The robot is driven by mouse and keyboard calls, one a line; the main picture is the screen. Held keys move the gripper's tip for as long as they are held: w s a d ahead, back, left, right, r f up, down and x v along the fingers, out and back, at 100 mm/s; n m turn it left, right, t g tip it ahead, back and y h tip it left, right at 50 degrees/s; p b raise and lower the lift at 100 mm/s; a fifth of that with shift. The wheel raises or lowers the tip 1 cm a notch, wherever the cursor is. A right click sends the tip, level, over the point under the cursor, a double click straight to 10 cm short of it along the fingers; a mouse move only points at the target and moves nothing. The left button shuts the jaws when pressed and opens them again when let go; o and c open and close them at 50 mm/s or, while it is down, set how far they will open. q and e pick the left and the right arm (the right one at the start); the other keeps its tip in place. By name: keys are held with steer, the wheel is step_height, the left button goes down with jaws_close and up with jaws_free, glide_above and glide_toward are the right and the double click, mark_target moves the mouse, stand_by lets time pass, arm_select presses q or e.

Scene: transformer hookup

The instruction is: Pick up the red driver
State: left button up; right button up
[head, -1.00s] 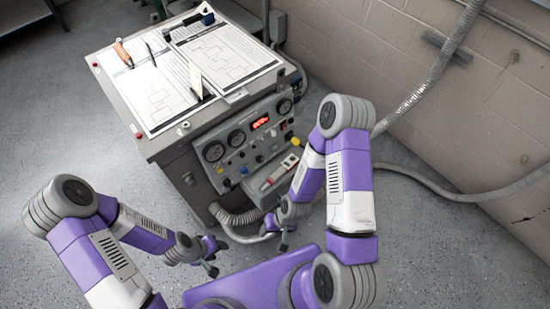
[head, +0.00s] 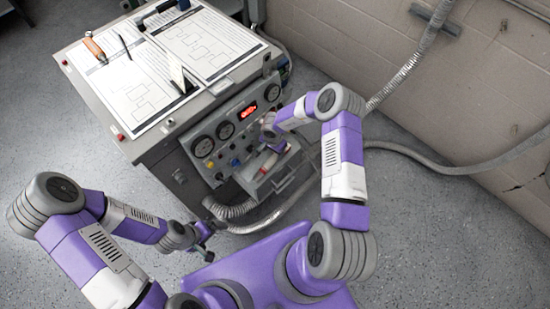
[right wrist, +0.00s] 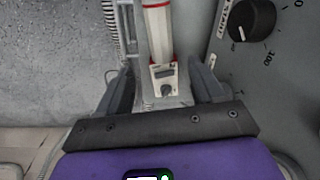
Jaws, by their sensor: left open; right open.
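A white tool with red bands (right wrist: 158,35), the likeliest red driver, lies on the grey tray (head: 250,184) at the cabinet's front. In the head view its red part (head: 263,170) shows below my right gripper (head: 271,143). In the right wrist view my right gripper (right wrist: 163,88) is open, one finger on each side of the tool's near end, without visible grip. A switch-like block is at that end. My left gripper (head: 207,245) is open and empty, low in front of the cabinet. An orange-handled tool (head: 94,47) lies on the cabinet top.
The cabinet's panel with gauges (head: 225,130) and a dark knob (right wrist: 251,20) stands close beside my right gripper. Paper sheets (head: 128,90) and a black-handled item (head: 160,12) lie on top. A ribbed hose (head: 235,210) runs below the tray. The floor at left is clear.

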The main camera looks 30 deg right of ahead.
mark_target(273, 157)
steer(key=shift+w+d+m, duration=0.1)
steer(key=shift+w+m, duration=0.25)
steer(key=shift+m, duration=0.05)
steer(key=shift+f+y, duration=0.3)
steer(key=shift+f, duration=0.05)
step_height(273, 157, down, 7)
steer(key=b, duration=0.3)
steer(key=shift+w+d+b, duration=0.1)
steer(key=shift+d+b, duration=0.05)
steer(key=shift+b, duration=0.15)
steer(key=shift+r, duration=0.1)
steer(key=shift+c, duration=0.2)
jaws_close()
